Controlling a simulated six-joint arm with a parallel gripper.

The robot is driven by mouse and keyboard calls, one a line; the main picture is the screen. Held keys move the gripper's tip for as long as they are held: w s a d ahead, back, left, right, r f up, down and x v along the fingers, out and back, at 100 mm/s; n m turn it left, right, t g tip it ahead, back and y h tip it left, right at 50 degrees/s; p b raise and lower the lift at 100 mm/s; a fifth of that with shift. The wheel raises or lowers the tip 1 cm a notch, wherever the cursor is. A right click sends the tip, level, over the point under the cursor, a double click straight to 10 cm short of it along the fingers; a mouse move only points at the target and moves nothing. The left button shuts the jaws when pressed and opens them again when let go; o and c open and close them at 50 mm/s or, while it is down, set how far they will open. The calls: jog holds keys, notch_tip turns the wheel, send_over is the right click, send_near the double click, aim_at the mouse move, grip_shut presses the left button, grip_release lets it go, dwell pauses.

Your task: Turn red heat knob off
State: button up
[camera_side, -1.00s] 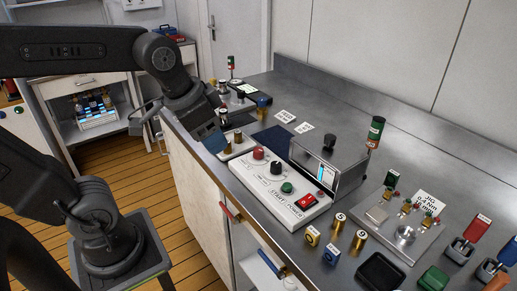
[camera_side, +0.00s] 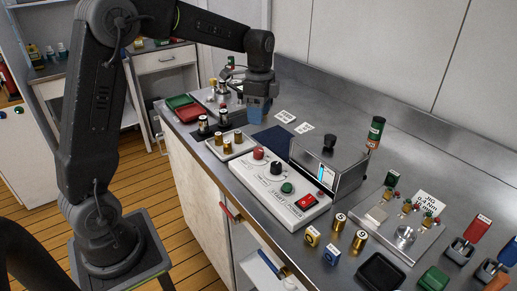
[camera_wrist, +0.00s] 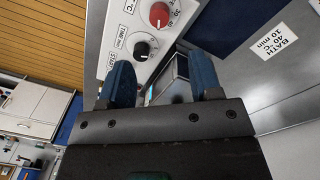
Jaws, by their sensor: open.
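The red heat knob (camera_side: 258,153) stands at the far left end of the white control panel (camera_side: 300,216). In the wrist view the red knob (camera_wrist: 159,14) is near the top edge, beside a temperature dial scale marked °C. A black knob (camera_side: 277,168) is just to its right, marked TIME; it also shows in the wrist view (camera_wrist: 142,49). My gripper (camera_side: 260,112) hangs over the bench behind and above the red knob, apart from it. Its blue fingers (camera_wrist: 164,84) are spread and empty in the wrist view.
A green button (camera_side: 287,188) and a red power switch (camera_side: 306,202) sit on the same panel. A metal box (camera_side: 330,165) with a black top knob stands behind it. Brass pieces on a tray (camera_side: 232,146) are at left. A dark blue mat (camera_side: 273,138) lies behind the panel.

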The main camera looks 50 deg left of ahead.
aim_at(258, 149)
jog(key=f, duration=1.1)
jog(key=shift+s+d+f, duration=0.15)
jog(key=shift+s+f, duration=0.1)
jog(key=shift+f, duration=0.15)
jog(key=c, duration=0.9)
jog(key=shift+c, duration=0.2)
